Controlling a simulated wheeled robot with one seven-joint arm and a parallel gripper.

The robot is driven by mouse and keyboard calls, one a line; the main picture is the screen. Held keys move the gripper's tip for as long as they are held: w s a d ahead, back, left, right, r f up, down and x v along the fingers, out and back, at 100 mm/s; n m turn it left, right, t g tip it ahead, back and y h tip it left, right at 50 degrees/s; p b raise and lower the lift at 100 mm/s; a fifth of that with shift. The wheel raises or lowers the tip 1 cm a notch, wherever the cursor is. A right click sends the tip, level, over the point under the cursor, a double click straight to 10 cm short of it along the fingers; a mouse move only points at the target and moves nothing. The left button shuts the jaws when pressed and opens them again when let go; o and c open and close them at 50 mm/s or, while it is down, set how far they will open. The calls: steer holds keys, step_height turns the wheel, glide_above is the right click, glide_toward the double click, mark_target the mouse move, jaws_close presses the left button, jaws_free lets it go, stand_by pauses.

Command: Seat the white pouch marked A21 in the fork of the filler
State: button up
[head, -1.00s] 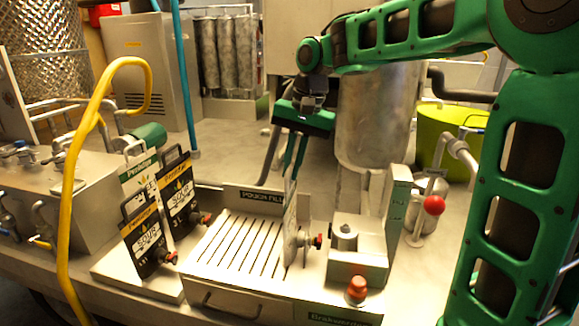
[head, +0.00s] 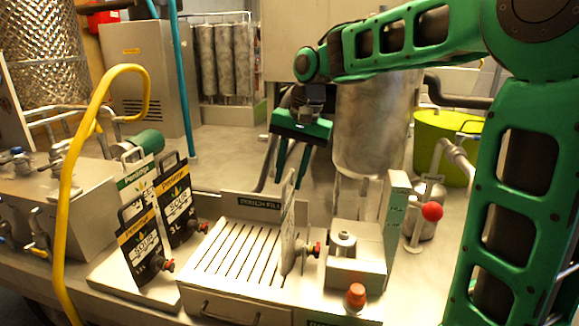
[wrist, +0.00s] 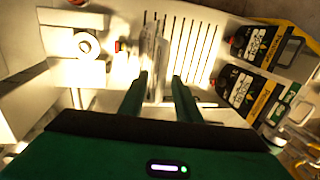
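A pale pouch (head: 287,232) stands upright, nearly edge-on, over the right end of the slotted drip tray (head: 222,247); its marking cannot be read. Its spout with a red tap (head: 316,248) points right, toward the filler (head: 357,266). In the wrist view the pouch (wrist: 153,50) is a thin bright strip with the red tap (wrist: 118,46) on its left. The fork is hidden or too small to tell, so seating is unclear.
Black pouches (head: 140,245) and a white-green pouch (head: 138,175) stand on a rack at the left. A yellow hose (head: 75,170) arches in front. A steel cylinder (head: 372,130) stands behind.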

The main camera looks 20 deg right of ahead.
step_height(320, 180, up, 10)
steer(key=s+d, duration=0.1)
steer(key=shift+d, duration=0.4)
steer(key=shift+r, duration=0.15)
